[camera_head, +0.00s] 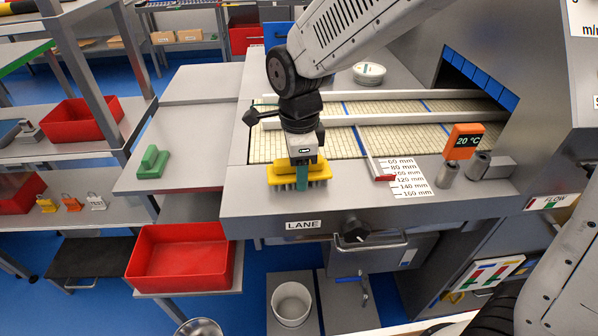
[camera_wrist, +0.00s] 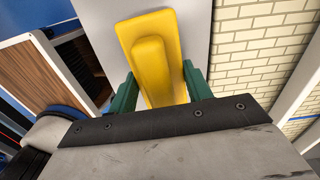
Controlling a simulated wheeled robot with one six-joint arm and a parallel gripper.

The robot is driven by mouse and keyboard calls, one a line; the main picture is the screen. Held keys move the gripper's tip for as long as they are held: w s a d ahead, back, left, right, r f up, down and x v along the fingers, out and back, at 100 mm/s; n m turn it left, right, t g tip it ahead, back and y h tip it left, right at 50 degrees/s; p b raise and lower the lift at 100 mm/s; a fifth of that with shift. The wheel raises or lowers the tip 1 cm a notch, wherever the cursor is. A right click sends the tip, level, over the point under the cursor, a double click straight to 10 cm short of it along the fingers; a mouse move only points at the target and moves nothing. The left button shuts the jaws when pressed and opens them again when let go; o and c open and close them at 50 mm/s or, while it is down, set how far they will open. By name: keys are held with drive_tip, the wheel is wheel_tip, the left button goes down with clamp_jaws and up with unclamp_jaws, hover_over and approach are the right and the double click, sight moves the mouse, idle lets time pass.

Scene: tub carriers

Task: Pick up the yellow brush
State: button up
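In the wrist view the brush (camera_wrist: 151,50) lies between the two green fingers of my gripper (camera_wrist: 160,88), one close on each side. I cannot tell whether the fingers press on it or leave a small gap. The fingers hide part of its sides.
A green block-shaped item (camera_head: 152,162) lies on the side table to the left. A red tray (camera_head: 184,258) stands below. Right of the brush are a printed scale (camera_head: 408,178), an orange display (camera_head: 464,142) and metal cylinders (camera_head: 447,175). A LANE label (camera_head: 303,225) marks the counter front.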

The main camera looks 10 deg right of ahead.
drive_tip(key=shift+r, duration=0.1)
wheel_tip(320, 180, up, 3)
drive_tip(key=shift+r, duration=0.2)
drive_tip(key=s+d, duration=0.1)
drive_tip(key=s, duration=0.6)
drive_tip(key=s+d+r, duration=0.1)
drive_tip(key=s+d, duration=0.1)
drive_tip(key=s, duration=0.6)
drive_tip(key=shift+s+d+r, duration=0.2)
drive_tip(key=shift+s+d, duration=0.05)
drive_tip(key=shift+s, duration=0.05)
drive_tip(key=o, duration=0.5)
drive_tip(key=c, duration=0.3)
drive_tip(key=shift+d, duration=0.1)
drive_tip(key=shift+c, duration=0.2)
